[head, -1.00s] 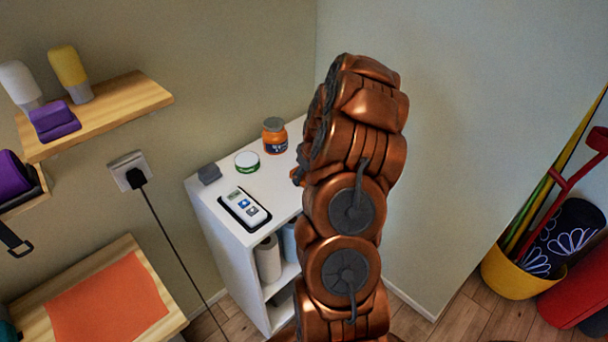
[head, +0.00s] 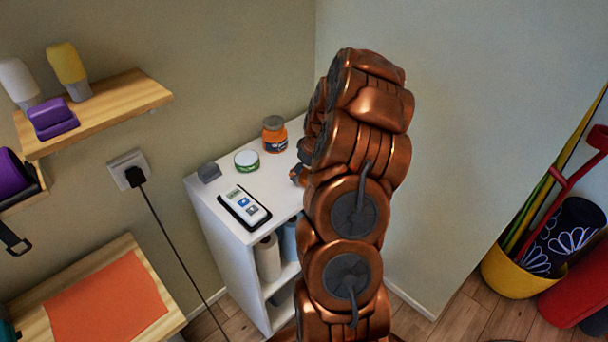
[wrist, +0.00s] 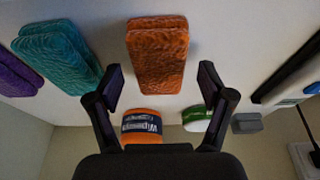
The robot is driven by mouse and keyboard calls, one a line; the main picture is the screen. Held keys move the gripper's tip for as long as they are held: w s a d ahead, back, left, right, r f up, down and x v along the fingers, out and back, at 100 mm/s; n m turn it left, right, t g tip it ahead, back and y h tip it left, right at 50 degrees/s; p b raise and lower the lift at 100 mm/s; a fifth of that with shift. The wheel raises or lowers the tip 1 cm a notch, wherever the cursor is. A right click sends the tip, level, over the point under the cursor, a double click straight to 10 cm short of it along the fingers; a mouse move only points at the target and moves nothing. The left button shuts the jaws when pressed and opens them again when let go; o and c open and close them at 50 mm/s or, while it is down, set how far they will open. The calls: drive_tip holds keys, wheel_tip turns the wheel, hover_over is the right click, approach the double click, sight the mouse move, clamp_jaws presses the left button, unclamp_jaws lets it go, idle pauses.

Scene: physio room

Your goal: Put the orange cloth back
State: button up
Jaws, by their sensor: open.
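A folded orange cloth (wrist: 157,55) lies on the white cabinet top (wrist: 222,70) in the wrist view. My gripper (wrist: 160,72) is open, its two fingers spread either side of the cloth's near end, with nothing held between them. I cannot tell how far above the cloth the fingers are. In the head view my arm hides the folded cloth and most of my gripper. A flat orange sheet (head: 108,300) lies on a wooden surface (head: 28,318) at the lower left.
Beside the cloth lie a teal folded cloth (wrist: 60,55) and a purple one (wrist: 15,75). An orange jar (head: 274,135), green-white tin (head: 247,161), grey block (head: 209,173) and handheld device (head: 245,207) stand on the cabinet. A wooden shelf (head: 125,98) hangs at left.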

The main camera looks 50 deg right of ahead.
drive_tip(key=b+v, duration=0.3)
drive_tip(key=v, duration=0.7)
drive_tip(key=shift+r, duration=0.3)
drive_tip(key=s+a+r+n+g+y, duration=0.1)
drive_tip(key=s+a+r, duration=0.2)
drive_tip(key=a, duration=1)
drive_tip(key=s+a+r+g, duration=0.1)
drive_tip(key=s+a+r, duration=0.15)
drive_tip(key=a, duration=1.05)
drive_tip(key=s+a+g, duration=0.1)
drive_tip(key=s+a, duration=0.2)
drive_tip(key=s, duration=0.4)
drive_tip(key=s+a+g, duration=0.1)
drive_tip(key=s+a, duration=0.3)
drive_tip(key=s, duration=0.3)
drive_tip(key=s+a+f+g+h, duration=0.1)
drive_tip(key=s+a, duration=0.3)
drive_tip(key=s, duration=0.3)
drive_tip(key=shift+s+a+m, duration=0.2)
drive_tip(key=shift+m, duration=0.2)
